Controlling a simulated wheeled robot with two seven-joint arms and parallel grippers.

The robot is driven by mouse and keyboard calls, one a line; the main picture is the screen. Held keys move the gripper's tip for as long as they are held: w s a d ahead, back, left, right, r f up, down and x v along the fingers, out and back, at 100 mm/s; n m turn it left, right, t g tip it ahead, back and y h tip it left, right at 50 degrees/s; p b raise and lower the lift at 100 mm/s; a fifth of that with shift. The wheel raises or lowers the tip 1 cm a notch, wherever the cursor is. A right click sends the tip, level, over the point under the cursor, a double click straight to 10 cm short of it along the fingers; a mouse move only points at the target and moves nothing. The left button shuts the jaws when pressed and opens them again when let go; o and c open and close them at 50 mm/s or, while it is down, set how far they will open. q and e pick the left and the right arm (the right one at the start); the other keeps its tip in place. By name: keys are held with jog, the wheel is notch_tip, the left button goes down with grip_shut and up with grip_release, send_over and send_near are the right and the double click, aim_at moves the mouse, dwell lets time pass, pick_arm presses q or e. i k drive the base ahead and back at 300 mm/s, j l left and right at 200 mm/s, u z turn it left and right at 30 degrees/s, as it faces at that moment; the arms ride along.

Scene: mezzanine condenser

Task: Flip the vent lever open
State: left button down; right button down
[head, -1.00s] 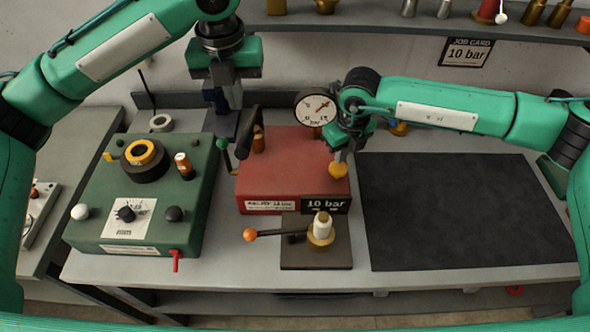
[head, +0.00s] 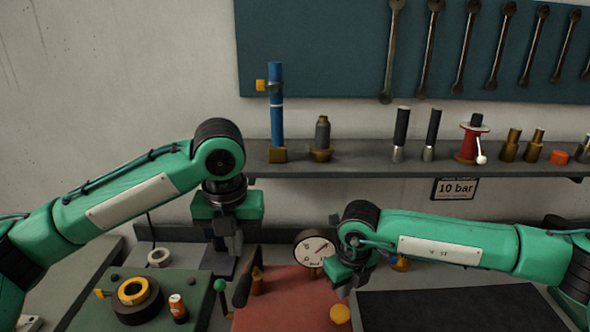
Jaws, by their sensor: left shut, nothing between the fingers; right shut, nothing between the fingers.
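A lever with a green ball knob (head: 219,285) stands at the left end of the red box (head: 285,295), beside a black handle (head: 242,291). I cannot tell from the picture whether this is the vent lever. A round pressure gauge (head: 314,250) stands at the back of the red box. My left gripper (head: 229,248) is shut and empty, pointing down behind the green-knobbed lever and apart from it. My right gripper (head: 343,288) is shut and empty, above the right side of the red box near a yellow knob (head: 340,314).
A green box (head: 190,290) with a yellow ring stands at left. A dark mat (head: 440,308) lies at right. Behind, a shelf (head: 380,166) holds a blue cylinder (head: 277,105) and several fittings, below a wrench board (head: 330,60). A 10 bar card (head: 456,189) hangs below.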

aim_at(219, 285)
jog(key=k, duration=1.5)
